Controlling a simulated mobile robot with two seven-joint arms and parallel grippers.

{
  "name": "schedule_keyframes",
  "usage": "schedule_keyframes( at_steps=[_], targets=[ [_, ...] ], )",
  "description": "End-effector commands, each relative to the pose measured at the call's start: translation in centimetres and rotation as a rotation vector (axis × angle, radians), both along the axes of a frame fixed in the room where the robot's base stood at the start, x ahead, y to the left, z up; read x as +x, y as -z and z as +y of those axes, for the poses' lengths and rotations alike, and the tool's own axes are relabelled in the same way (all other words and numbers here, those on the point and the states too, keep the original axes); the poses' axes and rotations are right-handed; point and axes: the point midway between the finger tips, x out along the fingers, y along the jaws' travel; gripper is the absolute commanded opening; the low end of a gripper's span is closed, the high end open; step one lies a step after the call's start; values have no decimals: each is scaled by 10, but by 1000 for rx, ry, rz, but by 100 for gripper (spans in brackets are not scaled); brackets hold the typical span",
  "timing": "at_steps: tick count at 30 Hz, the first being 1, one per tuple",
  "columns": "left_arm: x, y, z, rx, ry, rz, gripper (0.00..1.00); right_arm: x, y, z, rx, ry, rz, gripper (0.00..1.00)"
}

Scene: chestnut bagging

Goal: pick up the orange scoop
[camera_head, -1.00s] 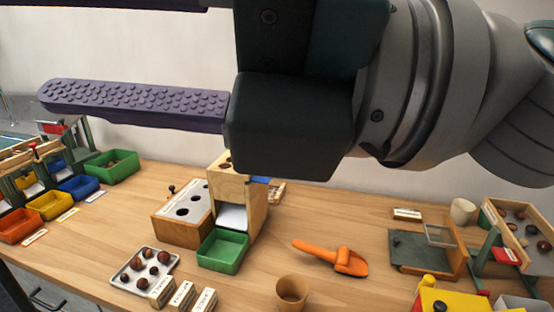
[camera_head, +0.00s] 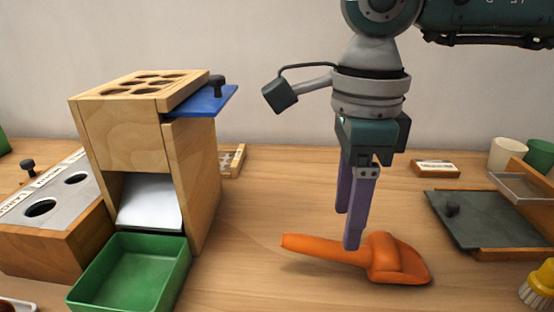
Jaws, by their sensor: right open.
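The orange scoop (camera_head: 385,262) lies on the wooden table right of centre in the head view. Its handle points left and its bowl is to the right. My right gripper (camera_head: 349,229) points straight down, with its purple fingers around the level of the scoop's handle, close to where the handle meets the bowl. The fingers are apart and the gripper is open. The near fingertip hides a little of the handle; I cannot tell whether it touches. My left gripper is not in view.
A wooden dispenser box (camera_head: 190,190) with a blue slide (camera_head: 206,102) stands left, a green tray (camera_head: 132,275) before it. A dark board (camera_head: 482,222) and a yellow brush (camera_head: 541,285) are at right. The table between dispenser and scoop is clear.

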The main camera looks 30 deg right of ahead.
Motion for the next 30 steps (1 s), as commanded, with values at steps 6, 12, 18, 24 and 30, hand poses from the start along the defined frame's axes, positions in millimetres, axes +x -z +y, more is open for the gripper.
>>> schedule_keyframes(
  at_steps=[6,12,18,24,30],
  targets=[
    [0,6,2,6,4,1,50,-1,24,1,1,0,2,62],
    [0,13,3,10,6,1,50,-2,55,1,2,1,2,62],
    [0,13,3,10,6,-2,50,-1,62,1,3,1,-1,62],
    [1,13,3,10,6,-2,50,-2,61,1,3,1,-1,54],
    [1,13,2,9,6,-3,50,-2,61,1,3,1,-1,31]
  ],
)
